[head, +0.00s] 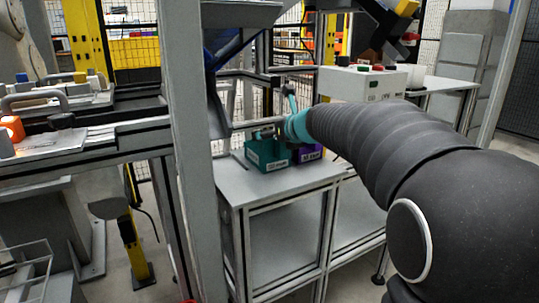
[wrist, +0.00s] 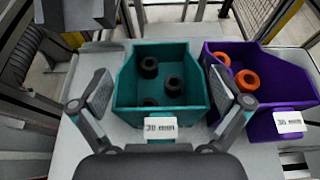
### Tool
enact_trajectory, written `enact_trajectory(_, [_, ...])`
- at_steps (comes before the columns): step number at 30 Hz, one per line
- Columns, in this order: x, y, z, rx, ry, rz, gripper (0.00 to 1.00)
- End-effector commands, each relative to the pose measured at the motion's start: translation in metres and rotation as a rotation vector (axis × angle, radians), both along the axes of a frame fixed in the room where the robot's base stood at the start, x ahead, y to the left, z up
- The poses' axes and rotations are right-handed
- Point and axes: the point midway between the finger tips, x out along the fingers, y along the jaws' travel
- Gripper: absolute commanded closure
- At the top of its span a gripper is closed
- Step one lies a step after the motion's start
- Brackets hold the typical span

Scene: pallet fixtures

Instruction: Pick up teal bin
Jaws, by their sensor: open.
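The teal bin (wrist: 158,120) stands on the grey table in the wrist view, with a white label on its front and several black ring-like parts inside. In the head view the teal bin (head: 267,158) sits near the table's back, partly below my arm. My gripper (wrist: 160,97) is open, with one finger at the left of the bin and the other at its right, near the front. I cannot tell whether the fingers touch its walls. The right finger lies between the teal bin and the purple bin. In the head view the fingers are mostly hidden by my arm.
A purple bin (wrist: 290,92) with orange rings stands close on the right of the teal bin. The table (head: 235,180) has bare room in front and left. A grey post (head: 192,130) rises at its left. A white control box (head: 362,84) stands behind right.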

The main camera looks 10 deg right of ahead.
Motion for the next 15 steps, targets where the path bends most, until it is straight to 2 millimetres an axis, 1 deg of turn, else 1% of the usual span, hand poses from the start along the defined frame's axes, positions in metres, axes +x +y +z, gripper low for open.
enact_trajectory(1, [0.0060,0.0025,-0.0042,0.000,0.002,0.002,0.00])
enact_trajectory(4, [0.0131,0.0046,-0.0062,0.000,0.000,0.001,0.00])
enact_trajectory(12, [0.0157,0.0052,-0.0069,0.000,0.000,-0.001,0.00])
enact_trajectory(13, [0.0156,0.0052,-0.0070,0.000,0.000,0.000,0.03])
enact_trajectory(14, [0.0156,0.0052,-0.0070,0.000,0.000,-0.001,0.10])
enact_trajectory(15, [0.0155,0.0051,-0.0070,0.000,0.000,0.000,0.20])
